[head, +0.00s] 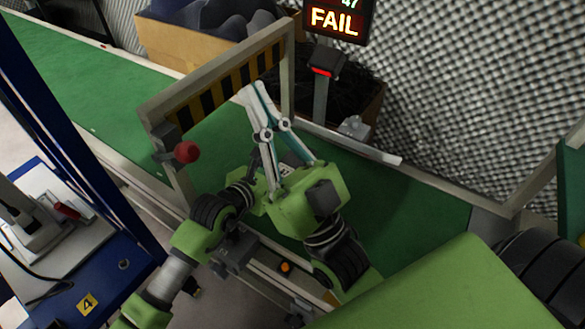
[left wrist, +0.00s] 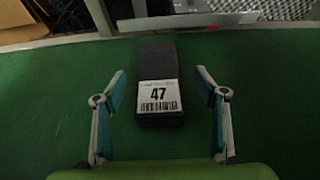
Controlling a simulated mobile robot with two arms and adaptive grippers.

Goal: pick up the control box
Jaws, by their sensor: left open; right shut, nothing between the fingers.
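The control box (left wrist: 158,62) is a dark, oblong block with a white label reading 47 and a barcode. It lies flat on the green belt (left wrist: 270,110) in the left wrist view. My left gripper (left wrist: 160,74) is open, with one finger on each side of the box and a gap to both. In the head view my left gripper is largely hidden behind the right one, and I cannot make out the box clearly. My right gripper (head: 255,88) is shut and empty, its fingertips over the belt near the striped gate.
A striped gate (head: 215,85) with a red knob (head: 187,152) spans the belt. A display (head: 338,20) reads FAIL with 47 above. A cardboard box (head: 165,45) stands behind the belt. A blue-framed bench (head: 60,245) is at left. The belt's right part is clear.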

